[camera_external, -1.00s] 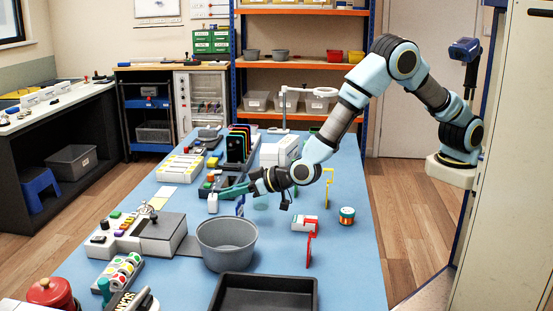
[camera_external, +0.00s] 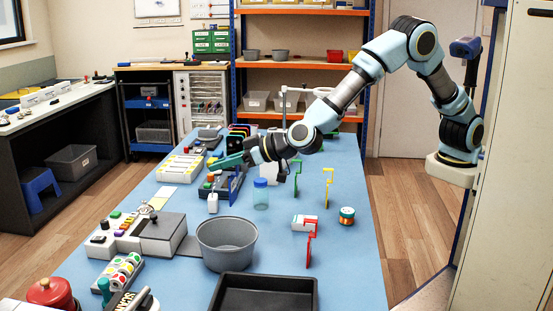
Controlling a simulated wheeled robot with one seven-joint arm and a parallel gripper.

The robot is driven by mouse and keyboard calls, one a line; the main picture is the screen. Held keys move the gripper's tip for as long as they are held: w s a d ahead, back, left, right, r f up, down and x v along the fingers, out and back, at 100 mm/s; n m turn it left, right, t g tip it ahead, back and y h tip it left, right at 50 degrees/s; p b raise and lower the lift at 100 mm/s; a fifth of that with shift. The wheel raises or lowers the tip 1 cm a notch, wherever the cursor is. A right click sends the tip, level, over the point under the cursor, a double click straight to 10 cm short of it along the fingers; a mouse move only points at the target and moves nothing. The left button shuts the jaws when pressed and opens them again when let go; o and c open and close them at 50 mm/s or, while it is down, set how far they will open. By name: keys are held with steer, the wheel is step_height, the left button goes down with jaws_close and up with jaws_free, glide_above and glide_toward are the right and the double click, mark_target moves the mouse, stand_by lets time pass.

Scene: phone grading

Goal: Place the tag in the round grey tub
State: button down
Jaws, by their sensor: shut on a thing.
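The round grey tub (camera_external: 227,246) stands open on the blue table, near the middle front; its visible inside looks empty. My gripper (camera_external: 238,166) is up behind the tub, above the table's middle. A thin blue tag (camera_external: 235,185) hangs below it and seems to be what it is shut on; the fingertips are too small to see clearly. The tag is apart from the tub, above and behind it in the picture.
A blue bottle (camera_external: 261,194) stands behind the tub. Green (camera_external: 296,184), yellow (camera_external: 328,188) and red (camera_external: 309,248) upright pieces stand to the right. A black tray (camera_external: 262,293) lies in front, and a grey console (camera_external: 137,234) is at left.

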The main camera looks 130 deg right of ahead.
steer(key=n+p, duration=0.1)
steer(key=p, duration=0.1)
glide_above(215, 222)
steer(key=w+a, duration=0.2)
steer(key=a, duration=0.2)
steer(key=shift+t+y, duration=0.4)
steer(key=shift+w+a+f+p, duration=0.1)
steer(key=shift+a+f+p, duration=0.1)
steer(key=shift+f, duration=1.4)
steer(key=shift+w+a+f+p, duration=0.1)
steer(key=shift+f+p, duration=0.15)
steer(key=shift+f, duration=1.3)
steer(key=shift+w+a+f+p, duration=0.1)
steer(key=shift+a+f+p, duration=0.1)
steer(key=shift+f, duration=1.4)
steer(key=shift+f, duration=0.2)
steer(key=c, duration=0.8)
jaws_free()
